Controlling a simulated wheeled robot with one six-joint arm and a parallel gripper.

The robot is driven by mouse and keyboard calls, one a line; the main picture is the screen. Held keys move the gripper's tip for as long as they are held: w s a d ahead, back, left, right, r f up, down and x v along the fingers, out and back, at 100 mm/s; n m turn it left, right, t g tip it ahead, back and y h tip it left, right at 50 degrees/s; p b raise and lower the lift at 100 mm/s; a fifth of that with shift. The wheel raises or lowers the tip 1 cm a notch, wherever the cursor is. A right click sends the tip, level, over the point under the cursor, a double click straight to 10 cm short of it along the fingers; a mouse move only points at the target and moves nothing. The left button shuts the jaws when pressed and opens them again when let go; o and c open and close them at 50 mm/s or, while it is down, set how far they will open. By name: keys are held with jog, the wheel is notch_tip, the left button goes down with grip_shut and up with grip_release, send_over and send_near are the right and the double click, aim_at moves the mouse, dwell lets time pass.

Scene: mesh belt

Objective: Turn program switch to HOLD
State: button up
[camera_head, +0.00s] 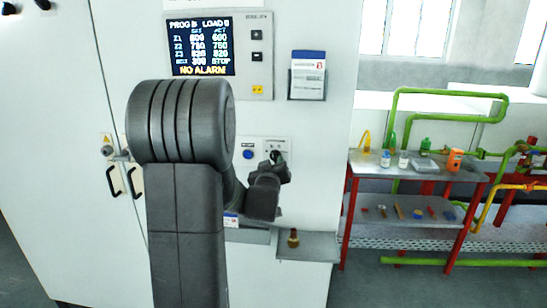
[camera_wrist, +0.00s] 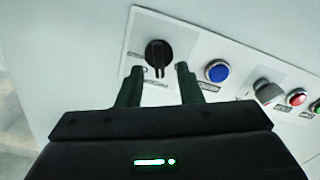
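A black rotary switch (camera_wrist: 158,50) with a pointed handle sits on a pale plate in the wrist view. Its handle points down in that picture; the small labels around it are unreadable. My gripper (camera_wrist: 159,72) is open, with one finger to each side of the lower end of the handle and a gap on both sides. I cannot tell how far the fingertips are from the panel. In the head view my gripper (camera_head: 275,163) is at the control panel and largely hides the switch there.
A blue button (camera_wrist: 218,71), a grey switch (camera_wrist: 267,90) and a red button (camera_wrist: 297,96) lie right of the switch. A display (camera_head: 202,44) reads NO ALARM. A small shelf (camera_head: 312,246) juts out below; a red-legged table (camera_head: 420,170) stands right.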

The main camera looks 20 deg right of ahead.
aim_at(275, 157)
jog(key=shift+p+x, duration=0.3)
jog(key=shift+x, duration=0.9)
jog(key=shift+s+d, duration=0.1)
grip_shut()
